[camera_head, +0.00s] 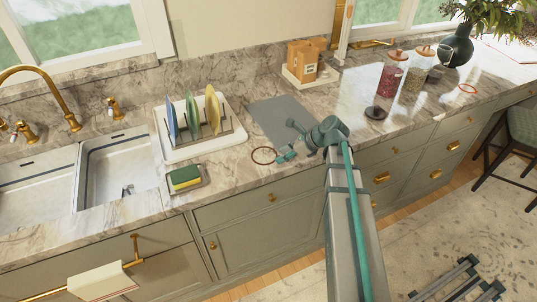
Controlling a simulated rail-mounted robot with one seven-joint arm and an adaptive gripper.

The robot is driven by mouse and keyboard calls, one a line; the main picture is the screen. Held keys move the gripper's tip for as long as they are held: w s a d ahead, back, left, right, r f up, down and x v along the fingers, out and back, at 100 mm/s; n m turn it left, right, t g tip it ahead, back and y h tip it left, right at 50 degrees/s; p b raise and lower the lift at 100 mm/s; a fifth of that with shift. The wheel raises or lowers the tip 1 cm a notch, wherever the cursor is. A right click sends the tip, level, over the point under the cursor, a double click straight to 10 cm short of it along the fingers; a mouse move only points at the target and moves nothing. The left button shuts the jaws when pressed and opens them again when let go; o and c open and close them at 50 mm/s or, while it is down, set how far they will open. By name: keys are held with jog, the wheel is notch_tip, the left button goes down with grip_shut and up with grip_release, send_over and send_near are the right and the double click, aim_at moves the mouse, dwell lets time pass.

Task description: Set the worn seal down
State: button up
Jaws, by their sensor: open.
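A thin dark reddish-brown ring (264,149), which looks like the worn seal, appears to lie flat on the marble counter (235,168), near its front edge. My gripper (283,157) is open, low over the counter just to the right of this ring. I cannot tell whether a fingertip touches the ring. A second, brighter orange-red ring (468,88) lies far to the right on the counter. A grey mat (275,113) lies behind my gripper, partly hidden by my arm.
A plate rack (200,135) and a sponge on a tray (186,180) stand to the left, beside the sink (117,163). Two lidded jars (391,75) (415,78) and a dark round lid (376,112) are to the right. A wooden box (302,60) stands behind.

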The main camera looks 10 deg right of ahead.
jog(key=shift+w+a+f, duration=0.2)
jog(key=shift+a+f, duration=0.15)
jog(key=shift+f, duration=0.1)
grip_shut()
jog(key=shift+r, duration=0.15)
